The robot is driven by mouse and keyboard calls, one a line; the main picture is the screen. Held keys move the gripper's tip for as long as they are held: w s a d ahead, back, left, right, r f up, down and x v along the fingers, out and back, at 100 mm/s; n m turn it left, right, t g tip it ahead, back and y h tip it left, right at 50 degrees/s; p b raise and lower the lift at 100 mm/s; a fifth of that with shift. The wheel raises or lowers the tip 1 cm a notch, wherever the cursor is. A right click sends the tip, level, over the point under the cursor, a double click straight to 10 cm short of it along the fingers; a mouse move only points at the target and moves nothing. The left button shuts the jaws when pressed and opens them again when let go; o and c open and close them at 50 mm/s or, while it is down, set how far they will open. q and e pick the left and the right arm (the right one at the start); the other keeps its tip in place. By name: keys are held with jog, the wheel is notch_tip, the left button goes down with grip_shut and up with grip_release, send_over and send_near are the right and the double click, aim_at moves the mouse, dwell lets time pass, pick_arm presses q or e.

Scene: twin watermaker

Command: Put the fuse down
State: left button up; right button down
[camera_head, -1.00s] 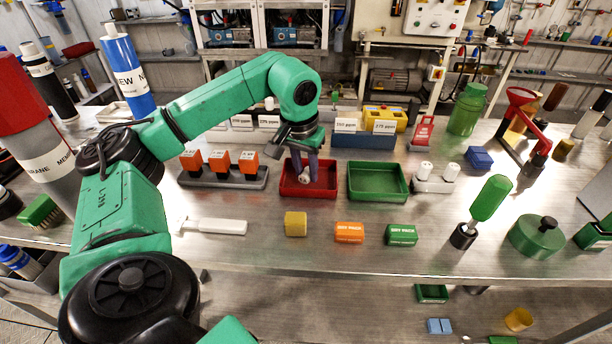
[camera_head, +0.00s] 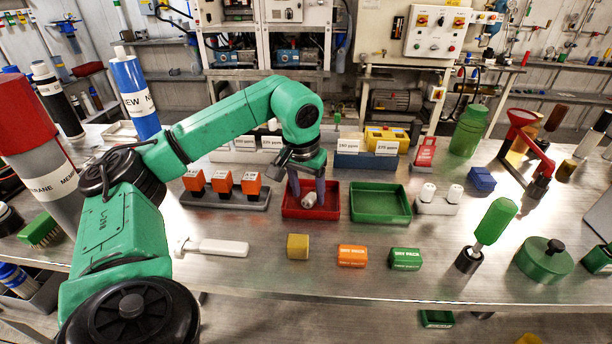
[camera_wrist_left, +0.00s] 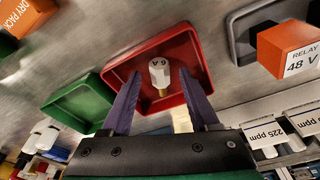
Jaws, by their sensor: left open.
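The fuse is a small white piece marked 6 A with a brass end. It rests tilted or lying in the red tray and shows in the head view (camera_head: 310,200) and the left wrist view (camera_wrist_left: 159,73). The red tray (camera_head: 330,214) also shows in the wrist view (camera_wrist_left: 122,68). My left gripper (camera_head: 307,188) reaches down into the tray from above. In the wrist view its two fingers (camera_wrist_left: 160,84) are open, one on each side of the fuse, with gaps between. My right gripper is not in view.
A green tray (camera_head: 380,219) stands right of the red one, and a relay rack (camera_head: 225,202) with orange relays stands left. A holder with white fuses (camera_head: 437,208) is further right. A yellow block (camera_head: 298,247), orange pack (camera_head: 352,256) and green pack (camera_head: 405,259) lie in front.

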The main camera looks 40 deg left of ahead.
pick_arm(q)
notch_tip(320, 180, up, 10)
jog(key=s+p, duration=0.1)
jog(key=shift+s+d, duration=0.25)
jog(key=shift+s, duration=0.15)
jog(key=shift+r, duration=0.1)
jog(key=shift+r, duration=0.1)
